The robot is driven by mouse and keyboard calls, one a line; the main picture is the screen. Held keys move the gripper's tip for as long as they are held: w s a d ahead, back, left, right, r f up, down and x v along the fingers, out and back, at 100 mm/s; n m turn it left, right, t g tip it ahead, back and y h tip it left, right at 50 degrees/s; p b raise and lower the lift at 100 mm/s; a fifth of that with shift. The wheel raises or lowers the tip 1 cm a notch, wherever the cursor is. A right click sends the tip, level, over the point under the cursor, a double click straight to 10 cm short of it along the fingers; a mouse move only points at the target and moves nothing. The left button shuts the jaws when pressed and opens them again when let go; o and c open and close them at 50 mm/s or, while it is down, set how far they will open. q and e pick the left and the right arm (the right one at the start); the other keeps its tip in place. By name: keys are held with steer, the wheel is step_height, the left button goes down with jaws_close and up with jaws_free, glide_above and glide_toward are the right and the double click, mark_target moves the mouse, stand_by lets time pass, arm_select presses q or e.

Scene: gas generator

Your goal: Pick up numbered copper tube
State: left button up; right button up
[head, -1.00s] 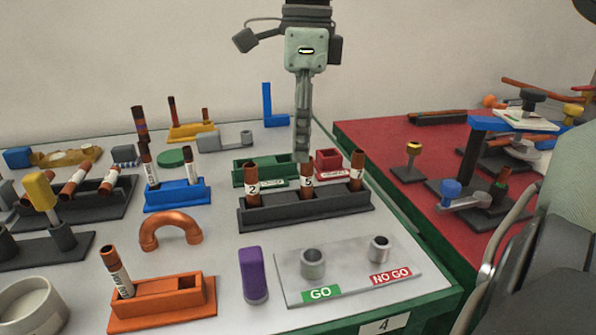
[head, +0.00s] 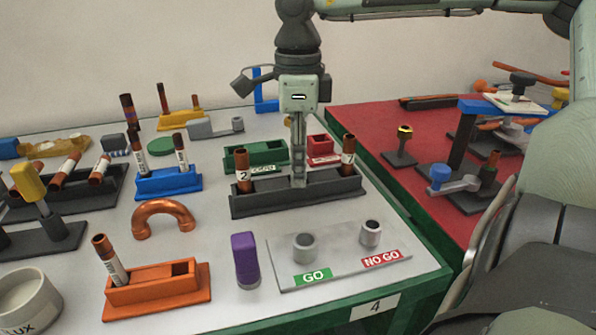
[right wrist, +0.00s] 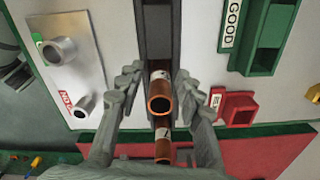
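A long dark grey rack (head: 290,202) holds upright copper tubes with white number labels. The tube marked 2 (head: 243,165) stands at its left end and the tube marked 7 (head: 348,155) at its right end. My right gripper (head: 298,180) points down over the middle of the rack and hides that slot in the head view. In the right wrist view its fingers (right wrist: 160,80) are open, one on each side of a copper tube (right wrist: 160,100), with gaps visible. Another copper tube (right wrist: 163,148) stands behind it. My left gripper is not in view.
The GO / NO GO plate (head: 345,262) lies in front of the rack. An orange holder (head: 158,290), purple block (head: 245,260) and copper U-bend (head: 162,215) are to the left. Green (head: 255,157) and red (head: 321,148) bins stand behind the rack.

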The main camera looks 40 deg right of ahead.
jaws_close()
steer(key=shift+r, duration=0.15)
